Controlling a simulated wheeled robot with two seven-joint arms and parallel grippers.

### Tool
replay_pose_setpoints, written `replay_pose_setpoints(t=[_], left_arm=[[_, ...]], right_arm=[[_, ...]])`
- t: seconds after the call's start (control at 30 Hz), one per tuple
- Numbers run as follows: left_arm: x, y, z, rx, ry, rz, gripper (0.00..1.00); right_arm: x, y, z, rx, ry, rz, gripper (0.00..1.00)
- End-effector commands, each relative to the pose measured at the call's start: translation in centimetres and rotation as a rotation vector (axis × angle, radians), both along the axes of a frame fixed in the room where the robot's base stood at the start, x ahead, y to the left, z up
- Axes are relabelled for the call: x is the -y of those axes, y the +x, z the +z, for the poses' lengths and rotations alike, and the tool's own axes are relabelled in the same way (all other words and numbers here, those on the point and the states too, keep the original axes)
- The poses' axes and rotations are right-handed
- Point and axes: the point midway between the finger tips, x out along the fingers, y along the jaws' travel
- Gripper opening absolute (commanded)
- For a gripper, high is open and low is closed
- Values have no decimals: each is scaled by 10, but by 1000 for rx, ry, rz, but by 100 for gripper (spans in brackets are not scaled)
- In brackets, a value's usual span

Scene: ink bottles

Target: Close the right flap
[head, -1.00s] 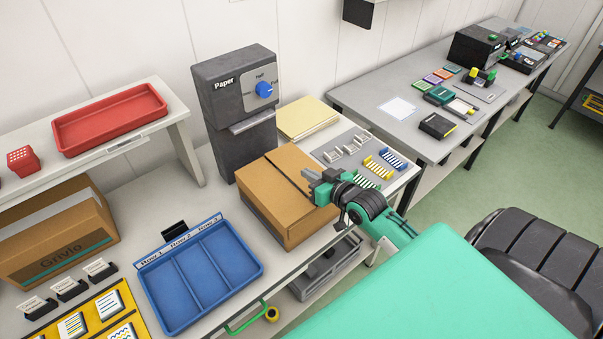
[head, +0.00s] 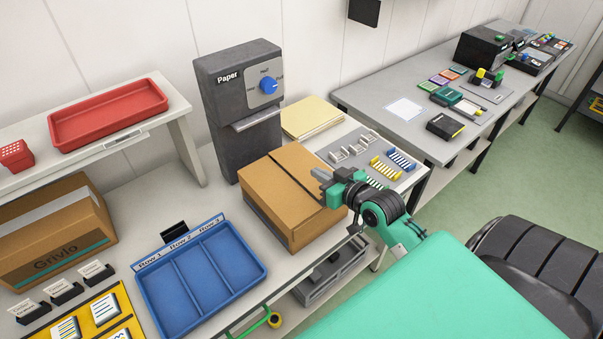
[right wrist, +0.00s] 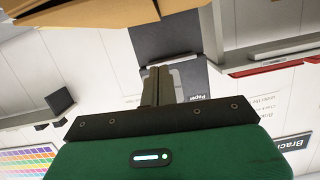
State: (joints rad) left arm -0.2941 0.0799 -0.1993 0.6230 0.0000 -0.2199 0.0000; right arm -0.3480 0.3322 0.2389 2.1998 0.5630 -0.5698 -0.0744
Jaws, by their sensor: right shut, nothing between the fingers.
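The brown cardboard box (head: 270,197) stands on the white table, right of the blue tray. Its right flap (head: 300,162) lies about level with the rest of the top, with a narrow dark line between them. My right gripper (head: 319,176) is shut and empty, at the right side of the box top, over the flap's outer edge. Whether it touches the flap cannot be told. In the right wrist view, the shut fingers (right wrist: 157,85) point up the picture, and the box edge (right wrist: 90,13) shows at the upper left. My left gripper is not in view.
A dark paper dispenser (head: 238,110) stands behind the box. A blue three-row tray (head: 263,272) lies in front on the left. Yellow sheets (head: 310,115) and small coloured racks (head: 385,168) lie to the right. A grey bin (head: 330,275) sits below.

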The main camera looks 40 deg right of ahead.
Motion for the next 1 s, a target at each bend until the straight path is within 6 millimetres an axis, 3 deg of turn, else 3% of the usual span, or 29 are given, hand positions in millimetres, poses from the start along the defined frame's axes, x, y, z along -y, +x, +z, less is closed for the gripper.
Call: replay_pose_setpoints(t=[0.2, 0.4, 0.5, 0.7, 1.0], left_arm=[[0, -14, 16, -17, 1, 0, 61], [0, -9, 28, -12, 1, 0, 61], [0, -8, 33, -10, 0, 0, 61], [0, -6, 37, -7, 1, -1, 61], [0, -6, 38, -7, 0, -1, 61]], right_arm=[[-4, 39, -5, 2, 4, -1, 0], [-7, 73, -14, 1, 3, -1, 0], [-9, 71, -33, -6, 3, 1, 0], [-10, 71, -53, 0, 2, 1, 0], [-10, 71, -58, 1, 0, 1, 0]])
